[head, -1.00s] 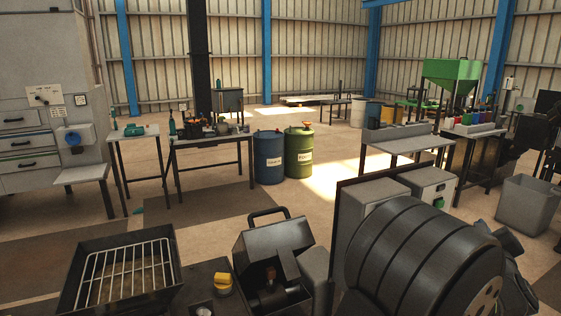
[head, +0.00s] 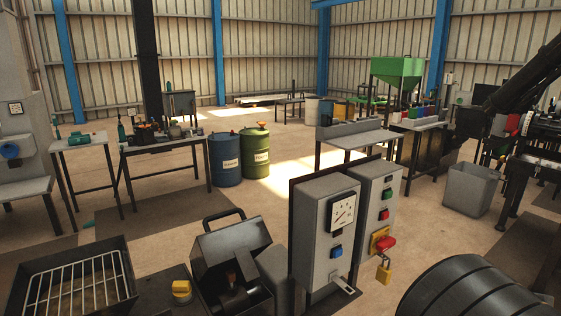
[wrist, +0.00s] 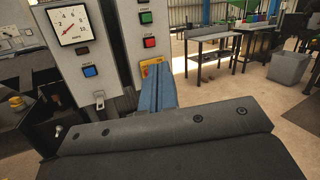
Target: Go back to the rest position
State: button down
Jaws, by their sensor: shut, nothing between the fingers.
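My gripper (wrist: 156,68) shows in the wrist view as blue fingers, closed together with nothing between them. They point toward the grey control boxes and cover part of the yellow-backed switch on the right-hand box. Whether they touch it I cannot tell. The wide dark body behind the fingers fills the lower wrist view. In the head view the fingers are not visible; a dark ribbed part of my arm (head: 478,296) shows at the bottom right.
The left control box (head: 325,222) has a gauge (head: 342,212) and blue button. The right box (head: 377,195) has green and red buttons, a red switch (head: 385,243) and a padlock (head: 383,271). A wire-rack tray (head: 120,268) stands at lower left. A grey bin (head: 470,190) stands right.

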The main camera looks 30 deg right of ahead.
jog(key=w+y, duration=0.1)
jog(key=w, duration=0.5)
jog(key=s+d+r+v, duration=0.1)
jog(key=v, duration=0.8)
jog(key=w+a+n+g+y, duration=0.1)
jog(key=w+a+n+y, duration=0.3)
jog(key=w, duration=1)
jog(key=a+y, duration=0.1)
jog(key=a, duration=0.2)
jog(key=shift+a+r+y, duration=0.25)
jog(key=shift+r+y, duration=0.1)
jog(key=shift+y, duration=0.05)
